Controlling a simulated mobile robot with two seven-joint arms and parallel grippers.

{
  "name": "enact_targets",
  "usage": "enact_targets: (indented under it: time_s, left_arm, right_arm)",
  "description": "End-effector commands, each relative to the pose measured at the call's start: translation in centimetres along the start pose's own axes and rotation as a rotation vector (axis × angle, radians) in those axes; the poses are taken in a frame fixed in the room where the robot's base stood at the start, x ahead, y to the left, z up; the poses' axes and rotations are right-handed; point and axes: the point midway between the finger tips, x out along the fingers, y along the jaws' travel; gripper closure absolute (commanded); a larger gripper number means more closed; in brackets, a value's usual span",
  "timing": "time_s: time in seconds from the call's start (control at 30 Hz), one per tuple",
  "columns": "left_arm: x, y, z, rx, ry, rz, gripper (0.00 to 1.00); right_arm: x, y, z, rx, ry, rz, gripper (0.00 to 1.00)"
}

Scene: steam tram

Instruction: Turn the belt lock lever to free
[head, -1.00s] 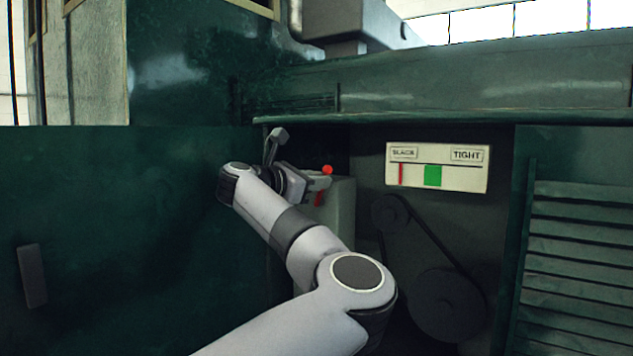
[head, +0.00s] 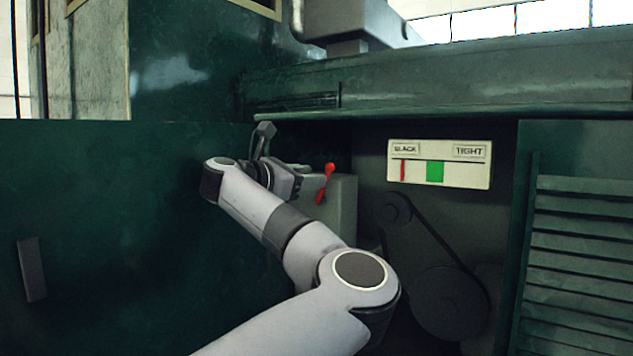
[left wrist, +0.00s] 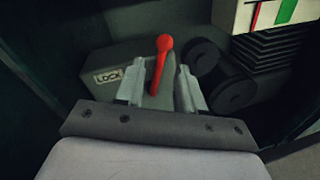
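The red belt lock lever (head: 324,185) with a ball end stands on the side of a grey-green box (head: 343,205); its top leans slightly right in the head view. In the left wrist view the lever (left wrist: 159,62) shows between and beyond the two fingers of my left gripper (left wrist: 161,72), which are apart. A LOCK label (left wrist: 108,77) is on the box to the lever's left; no other label on the box is visible. In the head view my left gripper (head: 303,174) is just left of the lever, with a small gap. My right gripper is not in view.
A SLACK–TIGHT gauge (head: 439,164) with a red pointer left of a green band is on the recess wall. A belt on two pulleys (head: 425,255) is below it. A green ledge (head: 450,116) overhangs the recess, and a louvred panel (head: 580,250) borders it on the right.

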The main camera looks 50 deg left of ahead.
Motion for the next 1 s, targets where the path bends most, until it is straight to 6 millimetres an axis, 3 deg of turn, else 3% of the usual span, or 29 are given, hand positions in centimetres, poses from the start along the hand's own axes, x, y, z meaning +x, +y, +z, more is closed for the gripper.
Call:
enact_targets:
  time_s: [0.13, 0.3, 1.0]
  left_arm:
    - [-2.3, 0.0, -0.1, -0.001, -0.003, 0.004, 0.62]
    - [-3.7, 0.0, 0.0, -0.002, -0.003, 0.001, 0.62]
    - [-3.8, -0.1, -0.4, 0.018, 0.013, 0.004, 0.62]
  right_arm:
    - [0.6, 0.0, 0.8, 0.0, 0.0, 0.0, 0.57]
    - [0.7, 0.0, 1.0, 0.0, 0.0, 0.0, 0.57]
    - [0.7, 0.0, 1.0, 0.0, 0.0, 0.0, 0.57]
